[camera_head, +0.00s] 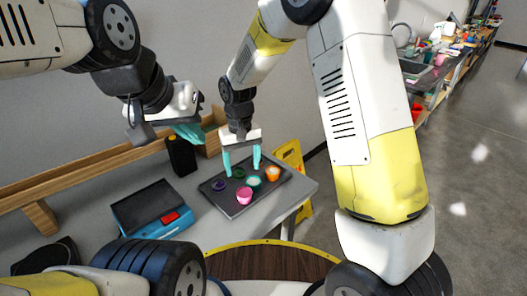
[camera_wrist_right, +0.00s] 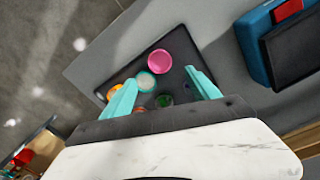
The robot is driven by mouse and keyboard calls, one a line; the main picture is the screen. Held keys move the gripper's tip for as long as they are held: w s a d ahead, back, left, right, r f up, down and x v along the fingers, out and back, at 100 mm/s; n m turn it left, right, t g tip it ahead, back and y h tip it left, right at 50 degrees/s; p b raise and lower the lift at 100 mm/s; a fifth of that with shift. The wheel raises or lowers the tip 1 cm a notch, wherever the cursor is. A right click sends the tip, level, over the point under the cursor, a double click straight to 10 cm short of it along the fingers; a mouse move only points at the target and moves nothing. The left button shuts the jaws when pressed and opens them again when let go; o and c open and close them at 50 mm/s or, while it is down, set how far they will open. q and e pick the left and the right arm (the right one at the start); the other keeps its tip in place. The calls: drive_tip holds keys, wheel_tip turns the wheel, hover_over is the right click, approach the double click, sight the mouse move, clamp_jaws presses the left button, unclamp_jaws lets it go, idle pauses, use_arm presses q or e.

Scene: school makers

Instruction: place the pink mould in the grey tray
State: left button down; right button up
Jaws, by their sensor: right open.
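The pink mould (camera_head: 244,197) sits inside the dark grey tray (camera_head: 217,200), near its front edge; it also shows in the right wrist view (camera_wrist_right: 158,61) on the tray (camera_wrist_right: 180,42). It appears upright. My right gripper (camera_head: 242,164) is open above the tray, its teal fingers pointing down and apart, with nothing between them. In the right wrist view the pink mould lies beyond the fingertips (camera_wrist_right: 160,84), clear of both. My left gripper (camera_head: 188,130) is raised to the left of the tray, seen side-on, so its opening cannot be told.
A purple mould (camera_head: 218,185), a green one (camera_head: 239,172), a teal one (camera_head: 253,181) and an orange one (camera_head: 273,173) share the tray. The grey table's right end (camera_head: 300,188) is bare.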

drive_tip(key=s+d+r+m+t+y, duration=0.1)
drive_tip(key=s+d+r, duration=0.2)
drive_tip(key=d+r, duration=0.45)
drive_tip(key=s+d+r+m+t+y, duration=0.1)
drive_tip(key=s+d+r+t, duration=0.15)
drive_tip(key=d+r, duration=0.5)
drive_tip(key=s+d+r+m+t, duration=0.1)
drive_tip(key=s+d+r, duration=0.2)
drive_tip(key=s, duration=0.3)
drive_tip(key=s+d+r+m+t, duration=0.1)
drive_tip(key=s+d+r, duration=0.3)
drive_tip(key=s, duration=0.2)
drive_tip(key=shift+s+r+t, duration=0.2)
drive_tip(key=shift+s+t, duration=0.15)
